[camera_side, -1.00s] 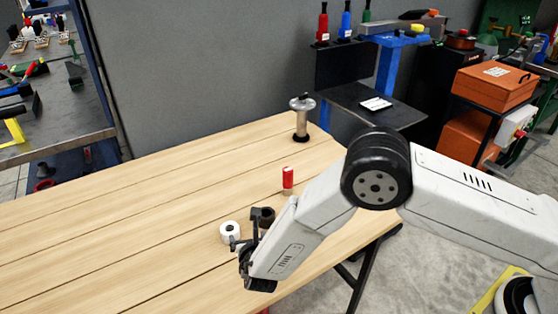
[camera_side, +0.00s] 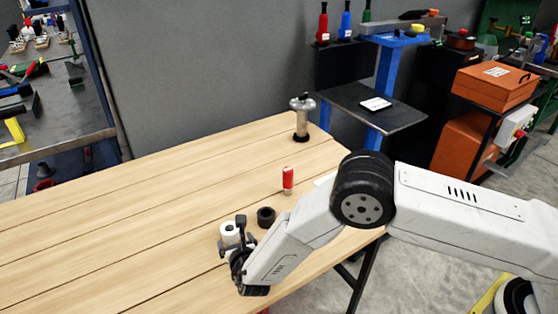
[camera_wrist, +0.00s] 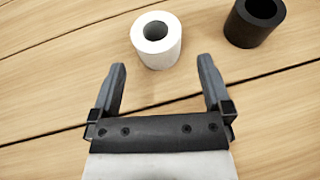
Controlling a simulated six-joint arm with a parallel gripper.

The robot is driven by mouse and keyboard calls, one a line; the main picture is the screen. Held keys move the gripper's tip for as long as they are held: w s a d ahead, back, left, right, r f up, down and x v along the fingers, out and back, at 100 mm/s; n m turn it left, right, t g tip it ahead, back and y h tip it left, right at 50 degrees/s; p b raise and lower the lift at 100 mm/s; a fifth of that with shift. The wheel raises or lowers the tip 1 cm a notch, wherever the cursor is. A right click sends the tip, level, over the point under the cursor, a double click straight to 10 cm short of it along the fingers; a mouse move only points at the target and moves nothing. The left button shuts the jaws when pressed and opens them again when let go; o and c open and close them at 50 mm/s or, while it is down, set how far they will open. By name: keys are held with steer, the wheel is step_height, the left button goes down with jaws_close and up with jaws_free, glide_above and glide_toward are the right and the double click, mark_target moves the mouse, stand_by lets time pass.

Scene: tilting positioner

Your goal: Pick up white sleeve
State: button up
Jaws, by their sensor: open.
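The white sleeve (camera_wrist: 156,42) is a short, thick-walled ring standing upright on the wooden table, its hole facing up. In the wrist view it lies just beyond my gripper (camera_wrist: 160,75), roughly centred between the two finger lines. My gripper's fingers are spread wide and nothing is between them. In the side view the white sleeve (camera_side: 229,231) is partly hidden behind my gripper (camera_side: 236,238).
A black sleeve (camera_wrist: 254,22) stands to the right of the white one; it also shows in the side view (camera_side: 266,217). The table's left side (camera_side: 100,240) is clear.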

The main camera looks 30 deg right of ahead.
mark_target(232, 235)
steer(key=shift+w+f, duration=0.1)
steer(key=shift+w, duration=0.05)
steer(key=shift+x, duration=2.4)
steer(key=shift+a, duration=0.1)
steer(key=shift+w, duration=0.1)
jaws_close()
steer(key=shift+r, duration=0.35)
